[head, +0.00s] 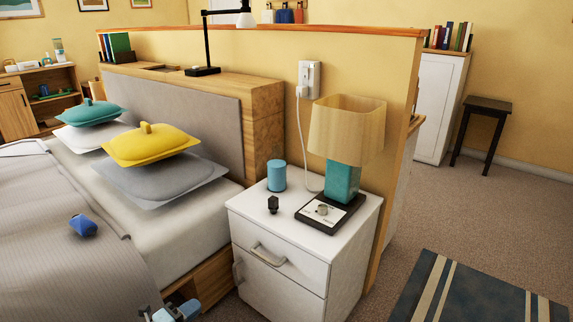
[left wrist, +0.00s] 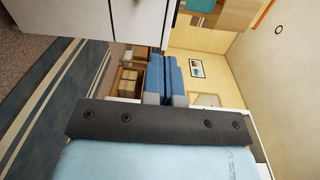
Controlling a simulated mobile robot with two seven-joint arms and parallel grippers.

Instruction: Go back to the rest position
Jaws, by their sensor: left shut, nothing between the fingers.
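My left gripper (head: 150,313) shows at the bottom edge of the head view, in front of the bed and left of the nightstand. It is shut and empty, and apart from the things on the nightstand. In the left wrist view a dark bar with bolts (left wrist: 155,122) and a light blue part of my own arm fill the bottom. My right gripper is in neither view.
A white nightstand (head: 272,262) holds a lamp (head: 343,150), a blue cylinder (head: 276,175) and a small dark object (head: 272,204). The bed (head: 150,245) with cushions is on the left. A blue object (head: 83,225) lies on it. Carpet is open at right, beside a striped rug (head: 470,292).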

